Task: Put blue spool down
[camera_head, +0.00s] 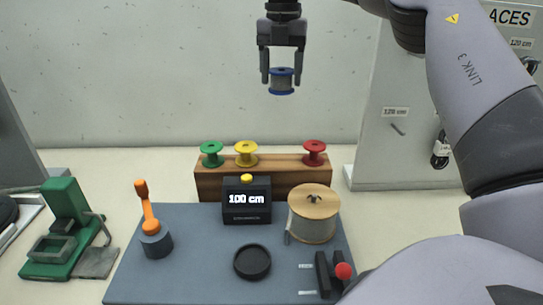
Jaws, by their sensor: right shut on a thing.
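The blue spool (282,82) has blue rims and a grey wound middle. My right gripper (282,76) is shut on it and holds it upright, high above the wooden rack. The wooden rack (215,188) stands at the back of the work area. A green spool (212,154), a yellow spool (246,153) and a red spool (314,153) sit on its top. There is a bare gap on the rack between the yellow and red spools, roughly below the held spool. My left gripper is not in view.
In front of the rack, a grey mat (205,285) bears a black display box (247,211) reading 100 cm, a large wooden-topped reel (313,214), an orange-handled tool (148,205), a black round dish (252,262) and a red-knobbed device (343,271). A green device (66,230) stands left.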

